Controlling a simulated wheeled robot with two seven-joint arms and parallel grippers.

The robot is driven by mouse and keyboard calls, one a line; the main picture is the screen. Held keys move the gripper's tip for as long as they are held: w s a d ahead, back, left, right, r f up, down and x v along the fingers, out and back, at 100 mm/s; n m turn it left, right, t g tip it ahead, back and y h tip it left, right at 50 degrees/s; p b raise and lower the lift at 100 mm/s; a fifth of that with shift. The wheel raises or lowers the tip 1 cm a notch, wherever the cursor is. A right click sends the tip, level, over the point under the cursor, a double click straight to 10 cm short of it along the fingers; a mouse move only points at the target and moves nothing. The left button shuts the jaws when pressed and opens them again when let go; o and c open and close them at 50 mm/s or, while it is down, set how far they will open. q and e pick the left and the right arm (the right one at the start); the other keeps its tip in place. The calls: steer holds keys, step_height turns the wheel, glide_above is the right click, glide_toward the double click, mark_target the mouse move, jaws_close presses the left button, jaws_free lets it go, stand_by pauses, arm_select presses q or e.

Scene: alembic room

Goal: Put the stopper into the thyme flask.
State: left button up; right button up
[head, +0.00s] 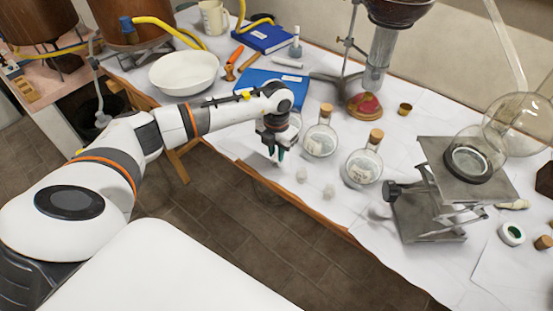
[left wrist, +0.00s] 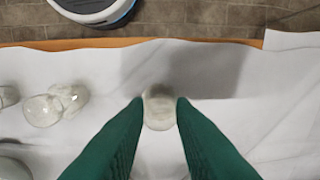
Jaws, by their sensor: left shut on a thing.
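My left gripper (head: 277,152) is shut on a small clear glass stopper (left wrist: 159,106), which shows between the green fingertips in the left wrist view. In the head view the gripper is over the table near its front edge, and the held stopper cannot be made out there. Two round glass flasks with corks, a middle one (head: 320,141) and a right one (head: 362,168), stand to the gripper's right. A third flask (head: 294,122) is partly hidden behind the gripper. Labels are too small to read, so I cannot tell which is thyme. My right gripper is not in view.
Two small pale stoppers (head: 301,174) (head: 328,191) lie on the table before the flasks. A metal lab jack (head: 430,215) stands at right. A white bowl (head: 185,73), blue books (head: 262,38) and a stand with a red-based item (head: 366,106) are behind. The front edge (head: 300,205) is close.

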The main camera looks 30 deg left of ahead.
arm_select(q)
steer(key=shift+r, duration=0.1)
steer(key=shift+r+p, duration=1.35)
steer(key=shift+r, duration=0.5)
steer(key=shift+r, duration=0.15)
